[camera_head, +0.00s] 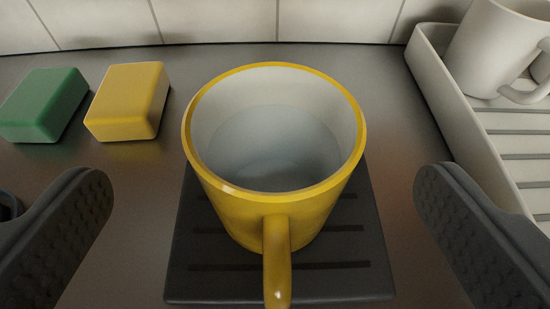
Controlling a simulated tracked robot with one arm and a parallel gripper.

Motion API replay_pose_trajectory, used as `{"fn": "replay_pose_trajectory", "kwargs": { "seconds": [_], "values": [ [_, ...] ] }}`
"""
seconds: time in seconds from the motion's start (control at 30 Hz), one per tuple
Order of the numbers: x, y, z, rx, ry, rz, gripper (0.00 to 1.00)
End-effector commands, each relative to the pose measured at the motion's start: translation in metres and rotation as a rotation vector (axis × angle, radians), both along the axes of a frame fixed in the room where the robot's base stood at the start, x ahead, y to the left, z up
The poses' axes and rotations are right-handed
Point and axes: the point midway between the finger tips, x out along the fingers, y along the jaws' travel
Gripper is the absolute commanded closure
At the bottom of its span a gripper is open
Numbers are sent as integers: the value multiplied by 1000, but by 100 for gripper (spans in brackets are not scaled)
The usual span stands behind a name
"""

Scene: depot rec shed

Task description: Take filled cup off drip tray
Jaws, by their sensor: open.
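A yellow cup (245,213) with a pale inside stands upright on a dark slotted drip tray (280,285). Clear liquid (273,147) shows inside the cup, below its rim. The cup's handle (277,262) points toward me. My gripper (268,215) is open, with one dark ridged finger on each side of the cup. Both fingers are well apart from the cup and hold nothing. The near edge of the drip tray shows below the cup, and the cup's base hides part of the slots.
A green block (42,105) and a yellow block (128,102) lie at the back left. A white slatted rack (465,140) with a white mug (492,50) stands on the right. A tiled wall (210,20) runs along the back. A dark round object (8,207) is partly visible at the left edge.

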Motion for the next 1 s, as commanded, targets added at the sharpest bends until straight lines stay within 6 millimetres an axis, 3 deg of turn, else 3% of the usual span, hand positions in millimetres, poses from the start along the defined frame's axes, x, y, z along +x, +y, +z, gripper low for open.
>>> {"fn": "replay_pose_trajectory", "kwargs": {
  "seconds": [0.33, 0.67, 1.0],
  "values": [
    [36, -4, -13, 0, 4, 0, 2],
    [42, -4, -16, 0, 4, 0, 2],
    [42, -4, -15, 0, 3, 0, 94]
  ]
}}
